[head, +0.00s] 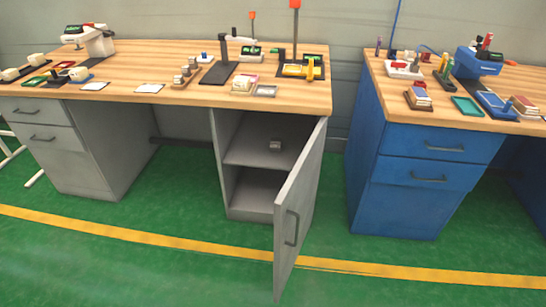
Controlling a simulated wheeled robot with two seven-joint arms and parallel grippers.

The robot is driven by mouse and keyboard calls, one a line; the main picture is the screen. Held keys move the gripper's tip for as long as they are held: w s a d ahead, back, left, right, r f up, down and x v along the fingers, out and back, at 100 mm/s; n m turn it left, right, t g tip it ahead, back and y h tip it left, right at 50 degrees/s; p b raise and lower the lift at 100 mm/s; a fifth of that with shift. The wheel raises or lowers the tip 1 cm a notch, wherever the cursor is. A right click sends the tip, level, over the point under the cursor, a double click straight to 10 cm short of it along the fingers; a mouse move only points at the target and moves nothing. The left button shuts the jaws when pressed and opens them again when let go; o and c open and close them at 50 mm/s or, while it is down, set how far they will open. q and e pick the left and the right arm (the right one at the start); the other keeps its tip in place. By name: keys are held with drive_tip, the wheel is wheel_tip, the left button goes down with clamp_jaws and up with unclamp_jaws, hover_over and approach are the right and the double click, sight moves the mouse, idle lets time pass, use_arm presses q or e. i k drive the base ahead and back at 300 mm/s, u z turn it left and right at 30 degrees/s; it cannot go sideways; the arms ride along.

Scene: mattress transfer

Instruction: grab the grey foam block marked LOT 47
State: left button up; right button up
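A small grey block (275,145) sits on the upper shelf inside the open cabinet of the grey desk. It is the only grey block that I can make out there, and any marking on it is too small to read. The cabinet door (300,210) stands swung open toward me on the right side of the compartment. Neither of my grippers shows in the head view.
The grey desk's wooden top (150,60) holds tools, trays and cards. A blue desk (405,185) stands to the right, across a gap. The open door juts out over the green floor (150,270), which is clear in front.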

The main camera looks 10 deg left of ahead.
sight(275, 144)
drive_tip(key=u, duration=0.85)
drive_tip(key=i, duration=0.6)
drive_tip(key=u, duration=0.95)
drive_tip(key=i, duration=1.3)
drive_tip(key=z, duration=0.8)
drive_tip(key=i, duration=1.1)
drive_tip(key=z, duration=1.15)
